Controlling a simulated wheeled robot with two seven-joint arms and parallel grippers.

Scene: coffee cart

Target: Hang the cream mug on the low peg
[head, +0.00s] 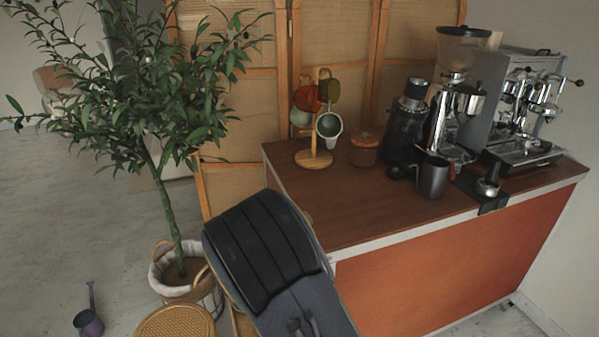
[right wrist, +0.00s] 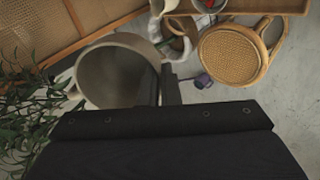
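The cream mug (right wrist: 112,72) shows large in the right wrist view, its open mouth facing the camera. My right gripper (right wrist: 160,85) has its fingers close together at the mug's right wall, one inside the rim and one outside. In the head view my right arm crosses the lower middle and hides its gripper and most or all of the mug. The wooden mug tree (head: 314,159) stands on the counter's left end. It carries a red mug (head: 306,98), an olive mug (head: 328,90), a pale green mug (head: 299,117) and a pale mug lower right (head: 329,124). My left gripper is out of view.
A lidded jar (head: 365,150), black grinder (head: 405,125), steel pitcher (head: 432,177) and espresso machine (head: 525,100) stand to the tree's right on the wooden counter (head: 360,207). A folding screen (head: 236,115) is behind. The potted tree (head: 172,225) and wicker stool (right wrist: 235,52) are left. The counter's front is clear.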

